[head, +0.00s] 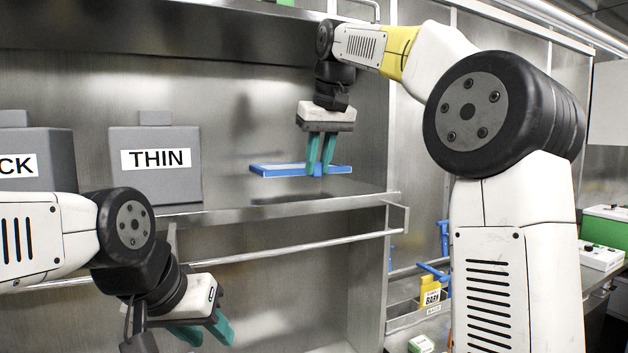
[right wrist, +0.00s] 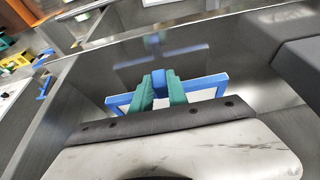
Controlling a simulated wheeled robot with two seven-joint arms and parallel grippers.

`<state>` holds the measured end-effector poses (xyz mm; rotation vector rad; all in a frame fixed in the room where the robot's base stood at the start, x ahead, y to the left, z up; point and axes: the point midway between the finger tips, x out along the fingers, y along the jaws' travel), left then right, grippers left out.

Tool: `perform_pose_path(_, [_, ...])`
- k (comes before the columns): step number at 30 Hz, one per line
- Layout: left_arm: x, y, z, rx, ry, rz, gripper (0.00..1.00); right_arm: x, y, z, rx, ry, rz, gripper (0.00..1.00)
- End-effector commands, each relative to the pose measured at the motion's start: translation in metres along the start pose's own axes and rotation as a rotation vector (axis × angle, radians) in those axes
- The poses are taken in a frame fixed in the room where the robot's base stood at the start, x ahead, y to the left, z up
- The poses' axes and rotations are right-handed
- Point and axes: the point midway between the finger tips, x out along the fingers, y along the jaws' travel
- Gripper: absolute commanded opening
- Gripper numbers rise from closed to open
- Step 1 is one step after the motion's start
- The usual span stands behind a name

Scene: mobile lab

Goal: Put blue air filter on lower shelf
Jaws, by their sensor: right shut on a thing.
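The blue air filter (head: 279,170) is a flat blue frame with a pale panel, held level above a metal shelf (head: 345,204). My right gripper (head: 320,172) points down with its teal fingers shut on the filter's near edge. In the right wrist view the blue frame (right wrist: 208,82) shows on both sides of the teal fingers (right wrist: 159,88). A dark shadow lies on the shelf below the filter, and a gap shows between them. My left gripper (head: 208,335) is low at the left, in front of the shelf, with its teal fingers apart and nothing seen between them.
A grey box labelled THIN (head: 155,185) stands on the shelf left of the filter, with another grey box (head: 50,155) further left. A metal rail (head: 290,243) runs along the front below the shelf edge. A side wall (head: 375,120) closes the right end.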

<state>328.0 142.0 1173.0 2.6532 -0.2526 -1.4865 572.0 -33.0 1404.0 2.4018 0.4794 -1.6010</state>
Motion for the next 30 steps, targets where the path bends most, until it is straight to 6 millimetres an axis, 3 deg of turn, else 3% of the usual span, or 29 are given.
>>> perform_pose_path(9, [0.000,0.000,0.000,0.000,0.000,0.000,0.36,0.032,0.000,0.014,0.000,0.000,0.001,0.00])
perform_pose_path(20, [0.000,0.000,0.000,0.000,0.000,0.000,0.36,0.036,0.000,0.015,0.000,-0.001,0.000,0.00])
perform_pose_path(21, [0.000,0.000,0.000,0.000,0.000,0.000,0.36,0.036,0.000,0.015,0.000,-0.001,0.000,0.25])
perform_pose_path(24, [0.000,0.000,0.000,0.000,0.000,0.000,0.36,0.036,0.000,0.015,0.000,-0.001,0.000,0.41])
perform_pose_path(30, [0.000,0.000,0.000,0.000,0.000,0.000,0.36,0.036,0.000,0.015,0.000,-0.001,0.000,0.41])
